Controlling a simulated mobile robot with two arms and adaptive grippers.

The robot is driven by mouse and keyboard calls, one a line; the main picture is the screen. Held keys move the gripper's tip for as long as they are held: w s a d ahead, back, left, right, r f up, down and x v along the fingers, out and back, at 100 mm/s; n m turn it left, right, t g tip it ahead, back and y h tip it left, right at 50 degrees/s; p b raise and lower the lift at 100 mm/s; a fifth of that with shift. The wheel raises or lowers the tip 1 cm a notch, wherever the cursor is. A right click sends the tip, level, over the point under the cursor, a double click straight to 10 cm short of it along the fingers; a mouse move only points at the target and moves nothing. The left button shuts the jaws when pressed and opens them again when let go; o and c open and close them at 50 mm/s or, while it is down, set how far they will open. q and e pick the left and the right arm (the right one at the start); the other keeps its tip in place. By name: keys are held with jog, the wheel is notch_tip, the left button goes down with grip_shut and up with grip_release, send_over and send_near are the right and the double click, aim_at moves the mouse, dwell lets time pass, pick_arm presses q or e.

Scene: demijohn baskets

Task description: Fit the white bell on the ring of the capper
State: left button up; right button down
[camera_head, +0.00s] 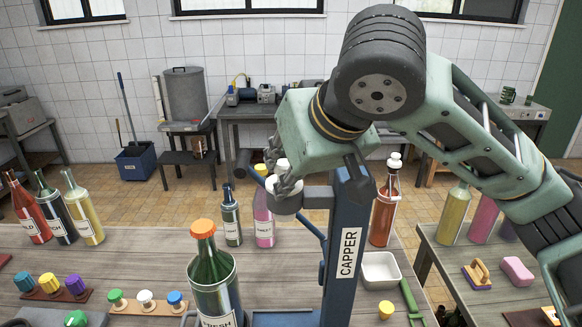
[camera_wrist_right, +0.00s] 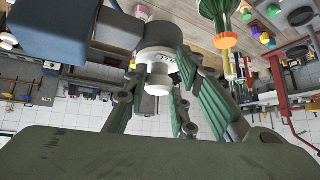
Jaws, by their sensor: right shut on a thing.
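The blue capper (camera_head: 347,255) stands on the table, its name written down the column. Its grey ring-like head (camera_head: 287,203) juts out to the left at the top. My right gripper (camera_head: 284,182) is at this head, with its fingers shut on the white bell (camera_wrist_right: 158,78). In the right wrist view the bell is between the fingers (camera_wrist_right: 155,100), right against the round head (camera_wrist_right: 165,42). Whether it is seated in the ring I cannot tell, as the fingers hide part of it. My left gripper is out of view.
A green bottle (camera_head: 211,272) with an orange cap stands left of the capper. Several bottles stand behind, including a red one (camera_head: 384,215). A white tray (camera_head: 381,271) and a yellow cap (camera_head: 386,309) are to the right. Colored stoppers lie on racks (camera_head: 145,306) at left.

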jog(key=shift+f, duration=0.35)
jog(key=c, duration=1.4)
grip_release()
jog(key=v, duration=1.2)
